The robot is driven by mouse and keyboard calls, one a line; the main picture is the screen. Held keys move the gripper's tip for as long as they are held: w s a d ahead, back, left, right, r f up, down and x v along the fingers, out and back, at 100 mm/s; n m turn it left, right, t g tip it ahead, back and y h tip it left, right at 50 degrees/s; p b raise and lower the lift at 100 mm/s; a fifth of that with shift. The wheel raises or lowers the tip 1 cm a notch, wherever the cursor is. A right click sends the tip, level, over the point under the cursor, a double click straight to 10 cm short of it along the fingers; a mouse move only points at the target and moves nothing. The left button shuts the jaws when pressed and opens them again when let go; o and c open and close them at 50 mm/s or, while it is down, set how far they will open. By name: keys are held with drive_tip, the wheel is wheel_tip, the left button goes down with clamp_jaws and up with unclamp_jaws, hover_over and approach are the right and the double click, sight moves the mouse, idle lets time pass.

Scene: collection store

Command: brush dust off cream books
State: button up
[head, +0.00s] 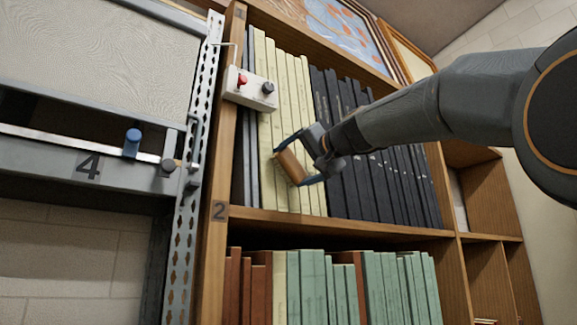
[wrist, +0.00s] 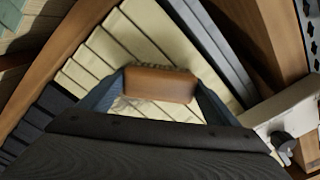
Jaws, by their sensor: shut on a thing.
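The cream books (head: 287,92) stand upright in a row on the upper shelf, between grey books at the left and dark books at the right. They also show in the wrist view (wrist: 137,38). My gripper (head: 297,163) is in front of their lower half. It is shut on a brush with a brown wooden back (wrist: 160,84). The brush's bristles show as a thin fringe along its edge facing the books. I cannot tell whether the bristles touch the spines. Dust on the spines is too faint to make out.
A white control box (head: 250,89) with a red and a black knob hangs on the shelf post, close left of my gripper. Dark books (head: 350,190) fill the shelf to the right. The shelf board (head: 340,224) runs below, with green and brown books (head: 310,285) under it.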

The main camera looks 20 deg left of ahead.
drive_tip(key=w+d+p, duration=0.1)
drive_tip(key=w+d, duration=0.6)
drive_tip(key=w, duration=0.2)
drive_tip(key=shift+d+p, duration=0.3)
drive_tip(key=shift+d, duration=0.05)
idle(0.9)
drive_tip(key=shift+w+d+r+p, duration=0.1)
drive_tip(key=shift+w+d+p, duration=0.5)
drive_tip(key=shift+w+d, duration=0.25)
drive_tip(key=c, duration=0.4)
drive_tip(key=shift+s+a+b, duration=1)
drive_tip(key=shift+s+a, duration=0.75)
drive_tip(key=shift+s, duration=0.35)
drive_tip(key=shift+s+a+b, duration=1.05)
drive_tip(key=shift+s+a, duration=0.75)
drive_tip(key=shift+s, duration=0.3)
drive_tip(key=shift+s+a+b, duration=1)
drive_tip(key=shift+s+a, duration=0.75)
drive_tip(key=shift+s, duration=0.35)
drive_tip(key=shift+r+p, duration=0.3)
drive_tip(key=shift+p, duration=0.05)
drive_tip(key=shift+w+d+p, duration=0.55)
drive_tip(key=shift+w+d, duration=1)
drive_tip(key=shift+w, duration=0.3)
drive_tip(key=shift+w+d+p, duration=0.5)
drive_tip(key=shift+w+d, duration=1.05)
drive_tip(key=shift+w, duration=0.25)
drive_tip(key=shift+w+d+p, duration=0.55)
drive_tip(key=shift+w+d, duration=1)
drive_tip(key=shift+w, duration=0.3)
